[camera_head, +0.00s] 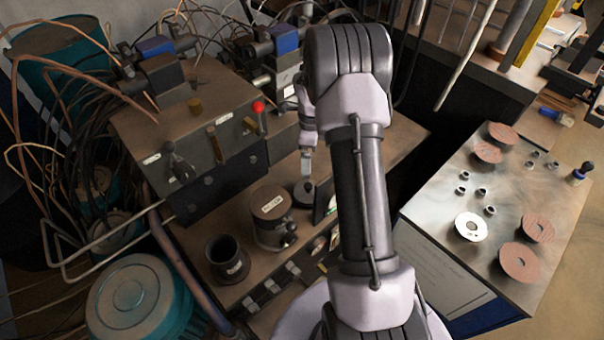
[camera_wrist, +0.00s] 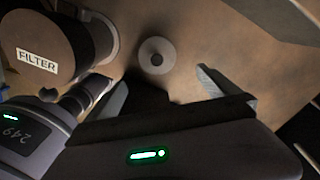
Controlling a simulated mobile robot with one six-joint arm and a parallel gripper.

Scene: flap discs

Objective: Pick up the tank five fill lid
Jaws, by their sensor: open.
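A small dark round lid-like piece with a knob (camera_head: 304,193) sits on the brown bench top, just right of the filter canister. In the wrist view it is a grey disc with a darker centre knob (camera_wrist: 148,49), lying flat between and beyond my fingertips. No label is readable on it, so I cannot tell for sure that it is the tank five fill lid. My gripper (camera_head: 305,172) is above it, pointing down. In the wrist view my gripper (camera_wrist: 158,84) has its two fingers spread with nothing between them.
A canister marked FILTER (camera_wrist: 38,40) stands close left of the disc, also in the head view (camera_head: 268,204). A black cup (camera_head: 228,259) and a lever box (camera_head: 195,125) share the bench. Flap discs (camera_head: 520,262) lie on the right table.

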